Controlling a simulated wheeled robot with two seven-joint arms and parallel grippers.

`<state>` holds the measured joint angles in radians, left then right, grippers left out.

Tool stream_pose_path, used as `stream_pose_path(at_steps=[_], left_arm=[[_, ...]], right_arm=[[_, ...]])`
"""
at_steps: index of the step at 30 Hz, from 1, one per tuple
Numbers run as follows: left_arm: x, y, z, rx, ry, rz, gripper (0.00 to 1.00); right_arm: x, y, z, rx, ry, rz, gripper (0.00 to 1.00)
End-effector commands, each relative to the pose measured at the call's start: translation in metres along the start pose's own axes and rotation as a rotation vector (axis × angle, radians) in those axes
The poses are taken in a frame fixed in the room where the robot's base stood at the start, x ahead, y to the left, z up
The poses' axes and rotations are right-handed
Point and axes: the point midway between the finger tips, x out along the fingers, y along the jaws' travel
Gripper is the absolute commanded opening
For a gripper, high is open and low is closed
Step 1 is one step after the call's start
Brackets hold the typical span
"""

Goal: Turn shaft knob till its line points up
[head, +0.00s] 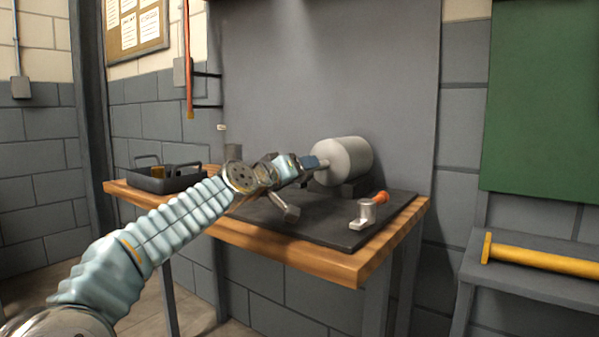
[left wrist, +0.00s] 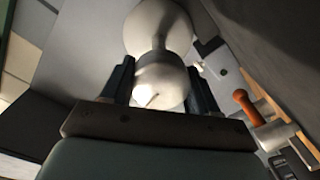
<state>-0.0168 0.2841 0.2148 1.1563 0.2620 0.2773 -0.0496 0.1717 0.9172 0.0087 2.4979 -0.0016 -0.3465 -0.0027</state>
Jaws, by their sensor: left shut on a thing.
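The casing (head: 345,158) is a pale rounded cylinder on a dark block on the bench. Its shaft points left toward my left gripper (head: 307,166). In the left wrist view the shaft knob (left wrist: 160,84) is a pale round piece between the two dark fingers of my left gripper (left wrist: 162,85), with the casing (left wrist: 157,25) behind it. The gripper is shut on the knob. A short dark line shows on the knob's face, slanted in this view. My right gripper is in neither view.
A dark mat (head: 340,236) covers much of the wooden bench (head: 290,258). A metal bracket (head: 364,214) and an orange-handled part (head: 381,196) stand right of the arm. A dark tray (head: 165,184) is at the left. A yellow bar (head: 545,260) lies on a side table.

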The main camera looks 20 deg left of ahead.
Motion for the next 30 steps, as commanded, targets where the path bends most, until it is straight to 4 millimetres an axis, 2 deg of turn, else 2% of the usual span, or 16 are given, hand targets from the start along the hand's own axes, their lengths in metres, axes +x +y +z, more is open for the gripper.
stream_pose_path(at_steps=[5, 6, 10, 20, 23, 30], left_arm=[[0.0, 0.0, 0.001, -0.001, -0.001, 0.0, 0.29], [0.0, 0.0, 0.0, -0.001, -0.001, 0.0, 0.66], [0.0, 0.0, 0.0, -0.001, -0.001, 0.0, 0.84], [-0.004, -0.001, 0.0, -0.002, 0.001, 0.0, 0.84], [-0.017, -0.002, 0.001, -0.001, 0.002, -0.001, 0.84], [-0.075, -0.003, 0.003, 0.0, 0.003, -0.001, 0.84]], right_arm=[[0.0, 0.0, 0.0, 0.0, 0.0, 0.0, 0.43], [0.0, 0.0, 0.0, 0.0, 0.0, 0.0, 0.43], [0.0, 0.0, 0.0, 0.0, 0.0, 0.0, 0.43], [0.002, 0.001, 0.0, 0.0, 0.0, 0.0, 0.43], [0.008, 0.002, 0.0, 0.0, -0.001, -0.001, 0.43], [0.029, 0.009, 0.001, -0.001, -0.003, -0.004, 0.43]])
